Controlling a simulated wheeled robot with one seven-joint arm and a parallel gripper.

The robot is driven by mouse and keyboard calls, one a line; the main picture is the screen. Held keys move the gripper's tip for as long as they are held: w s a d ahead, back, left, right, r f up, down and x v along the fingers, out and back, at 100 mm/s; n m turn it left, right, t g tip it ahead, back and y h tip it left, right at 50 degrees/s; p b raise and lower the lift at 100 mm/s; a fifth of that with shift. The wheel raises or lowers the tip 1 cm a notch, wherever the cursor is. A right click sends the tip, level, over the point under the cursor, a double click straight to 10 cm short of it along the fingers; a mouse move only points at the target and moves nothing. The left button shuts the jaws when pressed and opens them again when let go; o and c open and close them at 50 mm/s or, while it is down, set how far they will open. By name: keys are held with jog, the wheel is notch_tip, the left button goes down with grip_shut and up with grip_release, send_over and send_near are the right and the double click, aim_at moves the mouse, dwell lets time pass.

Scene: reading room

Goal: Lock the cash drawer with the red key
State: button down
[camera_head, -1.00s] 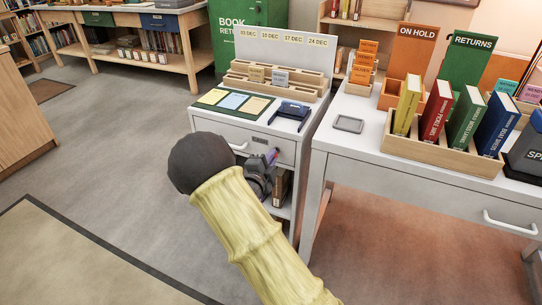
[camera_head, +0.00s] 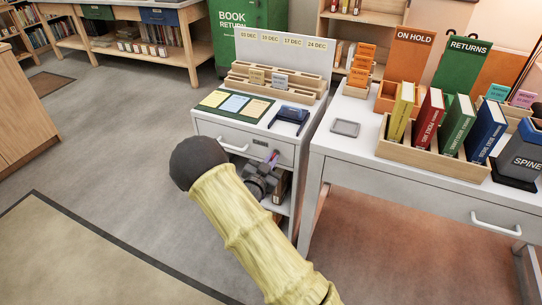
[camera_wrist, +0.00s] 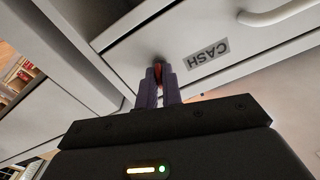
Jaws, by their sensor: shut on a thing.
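The cash drawer (camera_wrist: 130,60) fills the upper part of the wrist view, with a label reading CASH (camera_wrist: 207,55) and a pale handle (camera_wrist: 275,14). In the head view the drawer front (camera_head: 218,133) is at the top of the small white cabinet and looks closed. My gripper (camera_wrist: 158,84) is shut on the red key (camera_wrist: 158,72), a thin red piece between its two purple fingers. The key points at the drawer front beside the label. Its tip and the keyhole are hidden, so I cannot tell whether it is inserted. In the head view my gripper (camera_head: 271,160) is at the drawer's right side.
The cabinet top holds a green board with cards (camera_head: 236,104), a dark blue pad (camera_head: 290,115) and a wooden card rack (camera_head: 275,84). A white desk (camera_head: 345,165) with a book box (camera_head: 430,158) stands close on the right. Open floor lies left.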

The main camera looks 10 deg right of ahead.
jog(key=shift+n+p, duration=0.85)
jog(key=shift+n, duration=0.85)
jog(key=c, duration=1.6)
grip_release()
jog(key=shift+o, duration=0.2)
jog(key=p+v, duration=0.2)
jog(key=v, duration=1.5)
jog(key=shift+a, duration=0.15)
jog(key=shift+s, duration=0.1)
